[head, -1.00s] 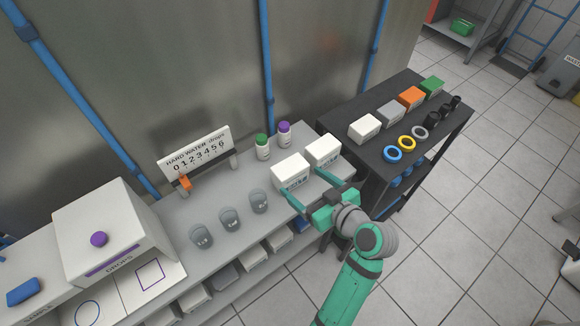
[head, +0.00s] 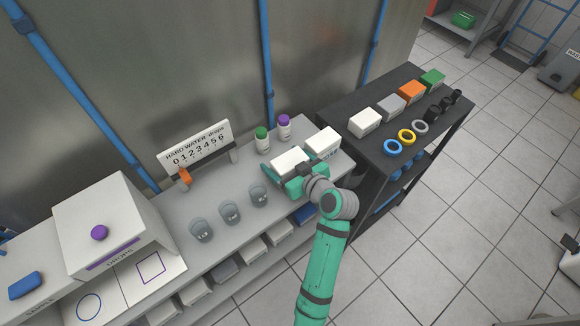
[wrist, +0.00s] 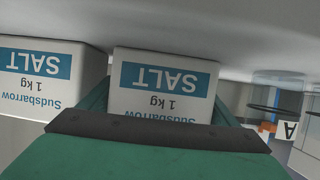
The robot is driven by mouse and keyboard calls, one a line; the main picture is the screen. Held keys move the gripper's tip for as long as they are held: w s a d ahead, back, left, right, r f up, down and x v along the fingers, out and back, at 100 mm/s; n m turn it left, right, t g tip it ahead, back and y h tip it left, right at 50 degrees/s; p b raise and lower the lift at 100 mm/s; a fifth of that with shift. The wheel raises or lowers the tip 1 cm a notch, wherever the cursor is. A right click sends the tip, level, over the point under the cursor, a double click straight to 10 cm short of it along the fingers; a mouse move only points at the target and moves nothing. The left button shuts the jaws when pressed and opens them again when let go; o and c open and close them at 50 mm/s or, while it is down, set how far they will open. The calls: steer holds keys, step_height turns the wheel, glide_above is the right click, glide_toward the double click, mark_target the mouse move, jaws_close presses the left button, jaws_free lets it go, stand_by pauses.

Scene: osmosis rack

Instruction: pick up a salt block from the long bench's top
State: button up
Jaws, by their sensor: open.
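Two white salt blocks stand side by side on the long bench's top (head: 184,222). My gripper (head: 291,180) is at the left salt block (head: 288,160), with its jaws open. In the wrist view this block (wrist: 165,84) sits between the two green fingers, one on each side; I cannot tell whether they touch it. The right salt block (head: 323,142) stands just beside it and shows at the left of the wrist view (wrist: 40,80). The wrist view is upside down, with blue SALT labels. My gripper hides the front of the left block in the head view.
Several grey cups, one of them the nearest cup (head: 258,196), stand left of the blocks. Green-capped (head: 262,140) and purple-capped (head: 284,127) bottles stand behind. A dark rack (head: 365,165) with coloured blocks and rings adjoins on the right. A number sign (head: 197,146) stands farther left.

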steer(key=c, duration=1.3)
steer(key=shift+r, duration=0.15)
steer(key=shift+c, duration=1.4)
steer(key=shift+r, duration=0.1)
